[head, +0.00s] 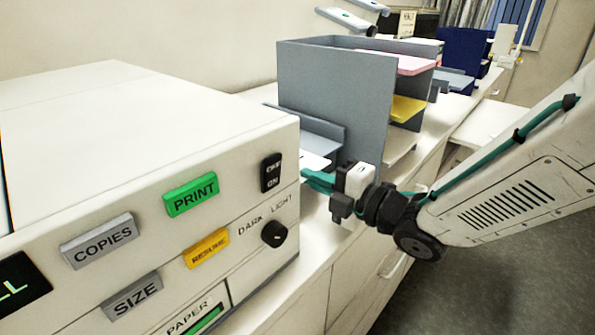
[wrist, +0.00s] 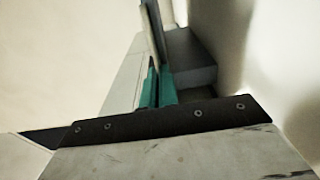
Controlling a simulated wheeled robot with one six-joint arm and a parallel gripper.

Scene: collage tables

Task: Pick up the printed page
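A white sheet, which looks like the printed page (head: 313,161), shows in the head view between the copier's right side and the grey organizer. Its left part is hidden behind the copier. My gripper (head: 314,180) has teal fingers just in front of and below the sheet's visible edge. The fingertips are partly hidden by the copier's corner, and I cannot tell whether they touch the sheet. In the wrist view the two teal fingers (wrist: 157,84) lie close together, seen nearly edge-on. Whether a sheet is between them is not clear.
The white copier (head: 130,180) with labelled buttons fills the left. A grey organizer (head: 335,95) with pink and yellow sheets stands close behind my gripper. A grey tray-like block (wrist: 192,62) is right of the fingers in the wrist view. The counter front and floor lie to the right.

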